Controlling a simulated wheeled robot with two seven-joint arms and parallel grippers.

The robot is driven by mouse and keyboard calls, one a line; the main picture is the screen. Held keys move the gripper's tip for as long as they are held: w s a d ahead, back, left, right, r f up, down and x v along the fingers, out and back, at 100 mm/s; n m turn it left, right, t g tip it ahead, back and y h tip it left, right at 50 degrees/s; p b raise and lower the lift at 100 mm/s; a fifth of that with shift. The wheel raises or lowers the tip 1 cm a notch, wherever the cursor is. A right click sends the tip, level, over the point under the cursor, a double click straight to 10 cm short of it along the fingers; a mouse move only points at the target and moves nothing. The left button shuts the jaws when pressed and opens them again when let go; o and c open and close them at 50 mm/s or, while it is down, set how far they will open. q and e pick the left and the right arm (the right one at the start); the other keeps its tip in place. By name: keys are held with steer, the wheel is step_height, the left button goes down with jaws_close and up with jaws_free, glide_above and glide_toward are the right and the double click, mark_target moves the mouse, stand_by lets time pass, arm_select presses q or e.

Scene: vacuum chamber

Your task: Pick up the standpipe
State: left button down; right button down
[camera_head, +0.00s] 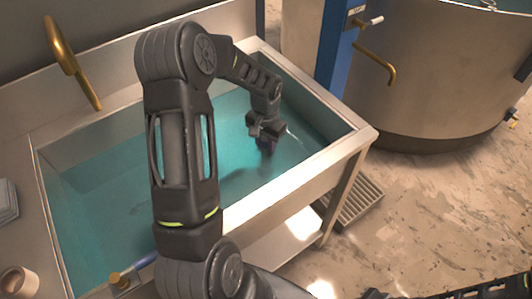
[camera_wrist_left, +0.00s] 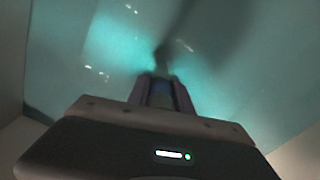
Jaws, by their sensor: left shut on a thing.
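My left gripper (camera_head: 267,136) reaches down into the sink basin (camera_head: 352,137), near its right inner corner, with its fingertips close to or in the teal water. In the left wrist view the two fingers of the gripper (camera_wrist_left: 162,92) are shut on a narrow bluish thing, which I take to be the standpipe (camera_wrist_left: 161,93). Most of it is hidden by the fingers and the murky water. I cannot tell how far it extends below the fingers. My right gripper is not in view.
A brass faucet (camera_head: 72,62) stands at the sink's back left. A large metal vessel (camera_head: 440,70) with a brass tap stands at the right, beside a blue post (camera_head: 336,50). A floor grate (camera_head: 355,203) lies by the sink leg. A cup (camera_head: 18,281) sits at the lower left.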

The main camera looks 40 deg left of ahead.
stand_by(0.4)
arm_select(q)
step_height(320, 180, up, 18)
steer(key=shift+b, duration=0.35)
stand_by(0.3)
steer(key=shift+r, duration=0.1)
stand_by(0.5)
